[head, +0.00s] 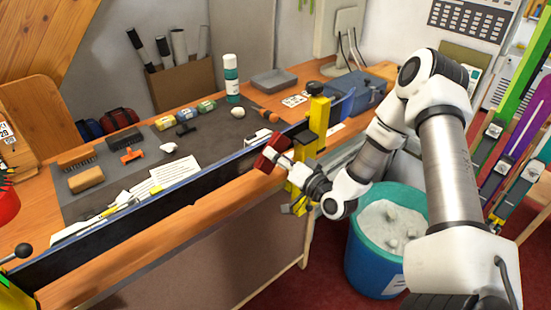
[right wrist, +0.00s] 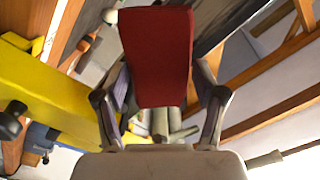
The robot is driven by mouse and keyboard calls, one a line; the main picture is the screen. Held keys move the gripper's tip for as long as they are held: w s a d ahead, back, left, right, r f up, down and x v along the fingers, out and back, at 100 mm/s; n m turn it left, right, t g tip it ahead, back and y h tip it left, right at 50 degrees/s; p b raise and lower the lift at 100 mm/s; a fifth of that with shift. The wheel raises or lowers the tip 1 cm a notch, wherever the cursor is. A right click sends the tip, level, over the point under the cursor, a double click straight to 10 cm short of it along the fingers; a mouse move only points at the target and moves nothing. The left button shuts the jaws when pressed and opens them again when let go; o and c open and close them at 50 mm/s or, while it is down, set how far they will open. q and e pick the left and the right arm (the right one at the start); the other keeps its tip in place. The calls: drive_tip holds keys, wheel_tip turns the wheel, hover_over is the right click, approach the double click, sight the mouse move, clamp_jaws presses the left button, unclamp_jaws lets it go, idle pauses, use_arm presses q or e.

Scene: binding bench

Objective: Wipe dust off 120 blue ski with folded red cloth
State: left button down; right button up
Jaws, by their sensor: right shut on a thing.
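A long dark ski with a blue upper edge (head: 200,187) lies on its side along the bench's front, held by a yellow vise (head: 318,115) at the right and another yellow one (head: 14,292) at the lower left. My right gripper (head: 283,161) is shut on the folded red cloth (head: 268,153), left of the right vise and by the ski's near face. I cannot tell if the cloth touches the ski. In the right wrist view the red cloth (right wrist: 157,55) stands between the fingers (right wrist: 160,100). Dust on the ski cannot be made out. My left gripper is out of view.
A blue toolbox (head: 357,88) is at the back right. A blue bin (head: 375,250) stands on the floor under my right arm. Colourful skis (head: 515,130) lean at the far right.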

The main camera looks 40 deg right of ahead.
sight(266, 160)
drive_tip(key=a+b, duration=0.2)
drive_tip(key=shift+a+f, duration=0.15)
drive_tip(key=shift+a, duration=0.4)
drive_tip(key=a+b, duration=0.2)
drive_tip(key=shift+s+a+b, duration=0.15)
drive_tip(key=shift+a+b, duration=0.1)
drive_tip(key=shift+b, duration=0.1)
drive_tip(key=shift+a, duration=0.35)
drive_tip(key=shift+s+d, duration=0.1)
drive_tip(key=shift+s, duration=0.45)
drive_tip(key=s, duration=0.1)
drive_tip(key=s+p, duration=0.1)
drive_tip(key=s, duration=0.3)
drive_tip(key=shift+d+p, duration=0.25)
drive_tip(key=shift+p, duration=0.15)
drive_tip(key=shift+w, duration=0.1)
